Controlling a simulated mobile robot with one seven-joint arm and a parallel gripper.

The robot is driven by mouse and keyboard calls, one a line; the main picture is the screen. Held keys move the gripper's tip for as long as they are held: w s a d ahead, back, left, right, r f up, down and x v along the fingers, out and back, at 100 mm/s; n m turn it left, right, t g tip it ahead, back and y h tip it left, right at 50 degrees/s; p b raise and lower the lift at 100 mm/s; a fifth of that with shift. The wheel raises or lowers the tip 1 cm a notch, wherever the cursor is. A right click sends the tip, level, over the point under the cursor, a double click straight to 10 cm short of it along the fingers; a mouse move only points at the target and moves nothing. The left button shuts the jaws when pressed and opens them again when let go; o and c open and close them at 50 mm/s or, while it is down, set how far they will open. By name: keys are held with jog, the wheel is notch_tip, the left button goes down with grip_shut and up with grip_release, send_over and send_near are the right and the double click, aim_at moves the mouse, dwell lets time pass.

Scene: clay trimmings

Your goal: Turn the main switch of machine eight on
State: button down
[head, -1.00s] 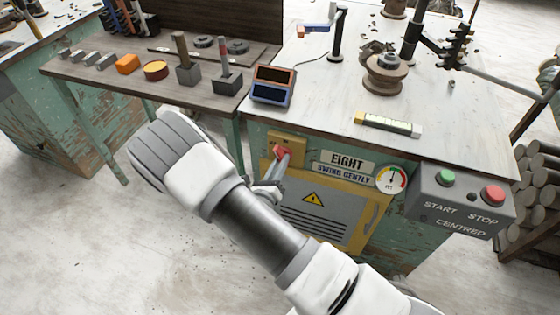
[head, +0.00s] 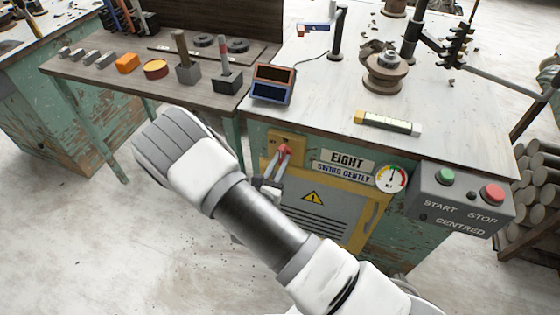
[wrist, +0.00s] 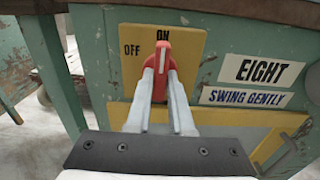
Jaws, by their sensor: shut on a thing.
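The main switch of machine eight has a red handle (head: 286,149) on a yellow plate (head: 273,140), on the front of the green cabinet. In the wrist view the red handle (wrist: 163,48) stands upright, its white line pointing up at the word ON. The word OFF is to its left on the plate (wrist: 190,40). My gripper (wrist: 161,80) is shut on the handle, one finger on each side. In the head view my gripper (head: 281,160) reaches the switch from below. The EIGHT label (head: 347,159) is right of the switch.
A SWING GENTLY label (head: 343,174), a round gauge (head: 390,178) and a grey START/STOP box (head: 461,207) are to the right. A yellow-framed vent panel (head: 318,212) is below. A side table (head: 115,82) with small tools stands left.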

jog(key=c, duration=0.8)
grip_release()
jog(key=p+v, duration=0.2)
jog(key=v, duration=1.5)
jog(key=shift+s, duration=0.2)
jog(key=shift+a+r, duration=0.1)
